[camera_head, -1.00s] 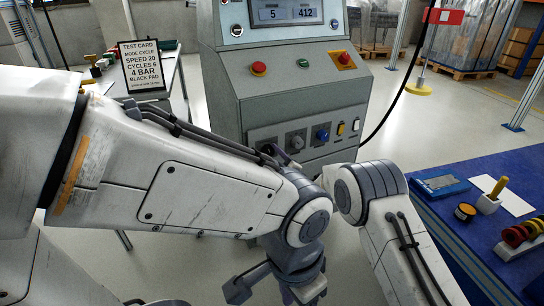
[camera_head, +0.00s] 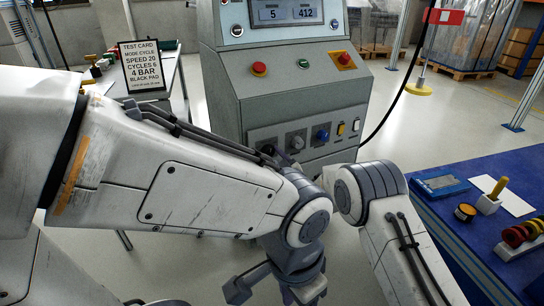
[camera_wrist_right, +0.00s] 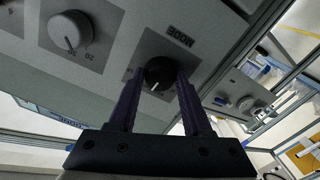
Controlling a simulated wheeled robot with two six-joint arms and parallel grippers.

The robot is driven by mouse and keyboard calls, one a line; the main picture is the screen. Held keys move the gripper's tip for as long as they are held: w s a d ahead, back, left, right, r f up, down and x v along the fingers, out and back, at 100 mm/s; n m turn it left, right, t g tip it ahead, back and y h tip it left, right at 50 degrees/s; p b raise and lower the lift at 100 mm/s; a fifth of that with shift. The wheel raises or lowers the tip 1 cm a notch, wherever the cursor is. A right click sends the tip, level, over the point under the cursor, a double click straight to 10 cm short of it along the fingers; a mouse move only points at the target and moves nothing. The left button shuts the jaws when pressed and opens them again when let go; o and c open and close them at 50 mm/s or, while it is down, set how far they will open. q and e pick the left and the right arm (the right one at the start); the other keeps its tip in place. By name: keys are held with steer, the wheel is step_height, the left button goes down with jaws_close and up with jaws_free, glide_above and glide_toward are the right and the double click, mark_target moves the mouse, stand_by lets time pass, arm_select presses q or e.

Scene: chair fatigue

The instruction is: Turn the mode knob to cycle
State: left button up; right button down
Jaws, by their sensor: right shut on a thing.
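The mode knob (camera_wrist_right: 158,70) is black and round with a white pointer mark, set in a grey plate under the upside-down word MODE in the right wrist view. My right gripper (camera_wrist_right: 160,78) is shut on the knob, one dark purple finger on each side. The white mark points toward the gripper, at the bottom of that picture. I cannot read any position names around the knob.
A pale knob (camera_wrist_right: 70,30) with numbers sits beside the mode knob. The head view shows a blue knob (camera_head: 323,135), a red button (camera_head: 259,69), and a red switch on yellow (camera_head: 344,59). A test card (camera_head: 142,66) reads MODE CYCLE. A blue table (camera_head: 470,225) stands at right.

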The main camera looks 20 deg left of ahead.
steer(key=m, duration=0.5)
steer(key=shift+s+f+m, duration=0.1)
steer(key=shift+m, duration=0.2)
steer(key=m+p, duration=0.1)
steer(key=m, duration=0.4)
steer(key=shift+a, duration=0.1)
stand_by(0.3)
steer(key=shift+c, duration=1.7)
jaws_free()
steer(key=shift+s+d, duration=0.3)
steer(key=shift+d, duration=0.1)
steer(key=p+v, duration=0.2)
steer(key=v, duration=0.7)
steer(key=shift+s+d+p, duration=0.15)
steer(key=shift+s+p, duration=0.05)
steer(key=shift+p, duration=0.2)
